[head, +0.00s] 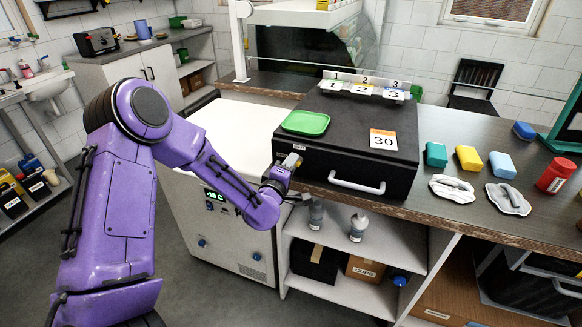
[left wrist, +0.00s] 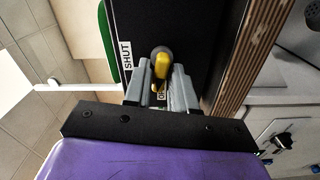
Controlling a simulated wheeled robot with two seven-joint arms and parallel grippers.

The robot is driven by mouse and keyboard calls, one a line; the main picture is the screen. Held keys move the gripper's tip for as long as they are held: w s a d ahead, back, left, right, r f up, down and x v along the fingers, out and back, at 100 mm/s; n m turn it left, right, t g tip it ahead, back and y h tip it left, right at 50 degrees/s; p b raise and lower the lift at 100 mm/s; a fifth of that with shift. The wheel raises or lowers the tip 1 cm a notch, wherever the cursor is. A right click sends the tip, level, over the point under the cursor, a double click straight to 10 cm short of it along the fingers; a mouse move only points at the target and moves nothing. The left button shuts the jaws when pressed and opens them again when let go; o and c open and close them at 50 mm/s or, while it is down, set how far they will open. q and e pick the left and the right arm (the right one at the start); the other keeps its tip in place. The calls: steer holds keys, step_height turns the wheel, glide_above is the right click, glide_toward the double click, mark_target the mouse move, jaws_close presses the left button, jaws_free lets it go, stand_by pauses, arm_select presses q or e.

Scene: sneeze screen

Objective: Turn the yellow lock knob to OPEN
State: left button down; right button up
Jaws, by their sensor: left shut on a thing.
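The yellow lock knob (left wrist: 162,66) is on the side of a black box (head: 340,139) on the counter. My left gripper (left wrist: 163,82) is shut on it, with one grey finger on each side. The knob's yellow bar runs roughly lengthwise between the fingers. A SHUT label (left wrist: 126,56) shows left of the knob in the left wrist view. A second label, starting with O, is partly hidden between the fingers below the knob. In the head view my left gripper (head: 287,164) is at the box's left side and mostly covers the knob. My right gripper is out of view.
The box has a white front handle (head: 357,186), a green tray (head: 306,123) and a 30 card (head: 383,140) on top. Sponges (head: 468,159), cloths (head: 508,198) and a red jar (head: 555,175) lie to the right. Bottles (head: 358,227) stand on the shelf below.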

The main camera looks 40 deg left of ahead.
arm_select(q)
steer(key=shift+f+n, duration=0.15)
steer(key=shift+n, duration=0.85)
steer(key=shift+b, duration=0.3)
steer(key=c, duration=1.1)
jaws_free()
steer(key=b+v, duration=0.2)
steer(key=v, duration=0.8)
steer(key=shift+s+d, duration=0.15)
steer(key=shift+s, duration=0.1)
